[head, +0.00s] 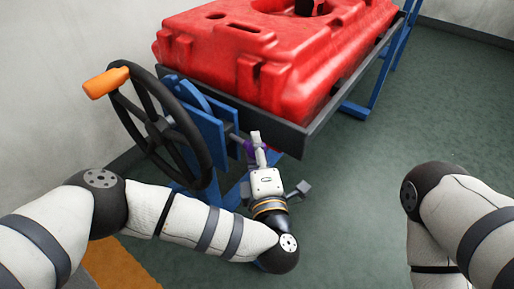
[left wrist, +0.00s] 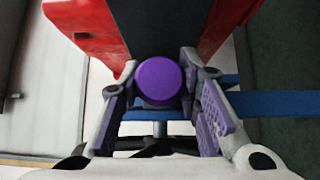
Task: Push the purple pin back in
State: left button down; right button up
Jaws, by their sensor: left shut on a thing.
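The purple pin (left wrist: 158,80) shows its round end face in the left wrist view, in front of a dark frame bar. My left gripper (left wrist: 160,75) has one finger on each side of the pin's head and is shut on it. In the head view my left gripper (head: 257,142) is at the near end of the tank's frame, right of the handwheel. A little purple shows there, but I cannot tell pin from finger pads. How deep the pin sits is hidden. My right arm comes in at the right, but its gripper is out of view.
A red tank (head: 290,55) lies on a dark tray frame (head: 290,138) with blue supports. A black handwheel (head: 160,128) with an orange grip (head: 106,82) stands left of my left gripper. The green floor (head: 350,200) to the right is clear.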

aim_at(241, 144)
pick_arm(q)
jog(key=w+a, duration=0.2)
jog(key=a, duration=0.1)
jog(key=shift+w+a, duration=0.3)
jog(key=c, duration=1.2)
grip_release()
jog(key=shift+o, duration=0.2)
jog(key=s+d, duration=0.2)
jog(key=s, duration=1)
